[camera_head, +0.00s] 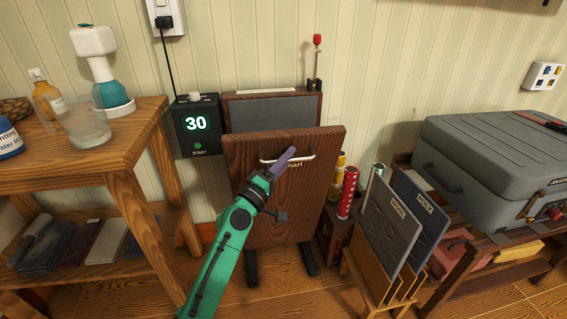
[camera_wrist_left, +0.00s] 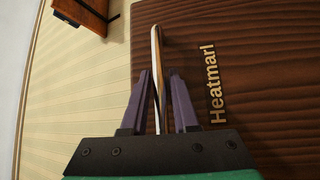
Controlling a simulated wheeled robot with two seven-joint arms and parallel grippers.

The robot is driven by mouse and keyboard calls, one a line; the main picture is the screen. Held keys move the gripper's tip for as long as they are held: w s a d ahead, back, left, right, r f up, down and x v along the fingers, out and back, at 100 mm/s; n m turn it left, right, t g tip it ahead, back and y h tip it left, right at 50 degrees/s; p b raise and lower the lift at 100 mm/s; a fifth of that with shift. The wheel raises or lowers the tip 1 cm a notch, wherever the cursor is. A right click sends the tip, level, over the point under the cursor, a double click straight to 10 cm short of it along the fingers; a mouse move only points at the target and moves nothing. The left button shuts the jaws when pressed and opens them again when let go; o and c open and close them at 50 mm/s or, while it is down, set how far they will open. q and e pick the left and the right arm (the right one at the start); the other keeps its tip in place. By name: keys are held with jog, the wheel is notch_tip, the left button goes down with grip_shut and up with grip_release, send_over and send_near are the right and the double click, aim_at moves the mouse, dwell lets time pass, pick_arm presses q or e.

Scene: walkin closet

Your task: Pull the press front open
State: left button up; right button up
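The trouser press stands against the wall. Its dark wooden front (camera_head: 285,205) carries a pale bar handle (camera_head: 303,157) near the top. The grey pad (camera_head: 275,112) behind shows above the front's upper edge; how far the front leans out is hard to tell. My left gripper (camera_head: 288,158) is at the handle. In the left wrist view, its two purple fingers (camera_wrist_left: 161,75) stand apart, one on each side of the handle bar (camera_wrist_left: 157,50), with a visible gap beside the bar. The front with its gold lettering (camera_wrist_left: 265,95) fills the right of that view. My right gripper is not in view.
A black timer box (camera_head: 196,125) reading 30 hangs left of the press. A wooden shelf table (camera_head: 130,150) with bottles stands further left. At right are a rack of boards (camera_head: 395,225), red and yellow cans (camera_head: 347,190) and a grey case (camera_head: 490,160). Some floor before the press is clear.

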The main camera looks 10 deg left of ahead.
pick_arm(q)
jog(key=b+v, duration=0.2)
jog(key=v, duration=1.2)
jog(key=shift+s+b, duration=0.2)
jog(key=shift+b, duration=0.2)
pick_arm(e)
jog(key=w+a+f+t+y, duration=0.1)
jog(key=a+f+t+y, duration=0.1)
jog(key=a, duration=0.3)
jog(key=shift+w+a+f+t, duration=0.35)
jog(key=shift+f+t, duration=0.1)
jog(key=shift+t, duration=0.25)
pick_arm(q)
jog(key=shift+a+f, duration=0.1)
jog(key=shift+a, duration=0.05)
